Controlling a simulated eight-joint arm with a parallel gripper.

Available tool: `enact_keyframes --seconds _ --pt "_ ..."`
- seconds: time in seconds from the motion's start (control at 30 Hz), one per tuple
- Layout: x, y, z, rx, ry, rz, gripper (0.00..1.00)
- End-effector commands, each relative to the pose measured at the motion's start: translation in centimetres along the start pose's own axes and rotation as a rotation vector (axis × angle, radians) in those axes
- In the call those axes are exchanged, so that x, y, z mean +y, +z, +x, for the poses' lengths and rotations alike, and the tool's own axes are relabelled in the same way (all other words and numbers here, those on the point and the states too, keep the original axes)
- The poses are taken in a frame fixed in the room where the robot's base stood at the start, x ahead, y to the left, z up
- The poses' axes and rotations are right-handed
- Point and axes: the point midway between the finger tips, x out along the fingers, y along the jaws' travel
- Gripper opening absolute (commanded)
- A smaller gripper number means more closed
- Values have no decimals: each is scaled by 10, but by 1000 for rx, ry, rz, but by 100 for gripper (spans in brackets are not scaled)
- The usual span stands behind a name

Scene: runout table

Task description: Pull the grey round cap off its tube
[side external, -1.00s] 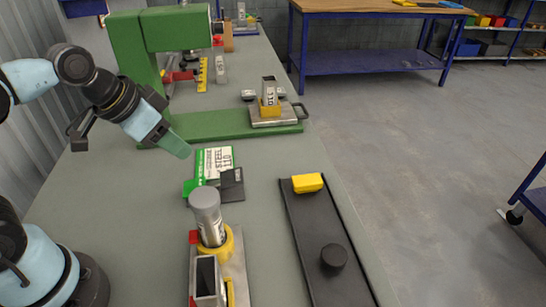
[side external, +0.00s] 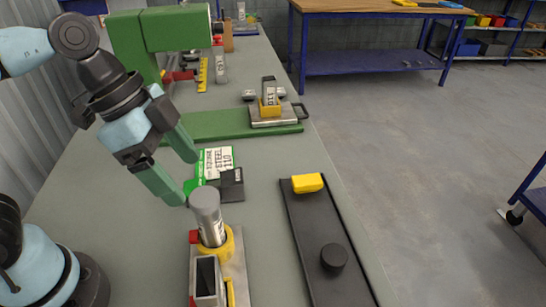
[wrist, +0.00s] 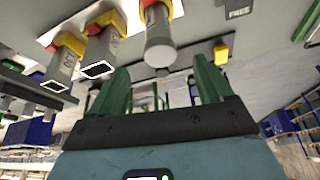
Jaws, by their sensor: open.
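The grey round cap (side external: 204,197) sits on top of an upright silver tube (side external: 212,232). The tube stands in a yellow collar (side external: 235,240) on a metal fixture in the side external view. My gripper (side external: 185,180) is open, its two green fingers spread and empty, just up and to the left of the cap and apart from it. In the wrist view the cap (wrist: 160,54) shows ahead of and between my open green fingers (wrist: 160,82), beyond their tips.
A black tray (side external: 305,235) with a yellow block (side external: 307,183) and a black round knob (side external: 334,257) lies to the right. A green-and-white box (side external: 215,162) and a dark block (side external: 231,184) lie behind the tube. A green machine (side external: 165,40) stands further back.

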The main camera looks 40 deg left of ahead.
Motion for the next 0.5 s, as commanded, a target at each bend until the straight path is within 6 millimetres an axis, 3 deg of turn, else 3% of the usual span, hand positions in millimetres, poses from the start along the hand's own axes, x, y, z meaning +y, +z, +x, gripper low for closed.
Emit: enact_keyframes --seconds 0.2,0.5 --pt "0 0 29 0 0 1 80" --pt "0 0 53 0 -1 0 80"
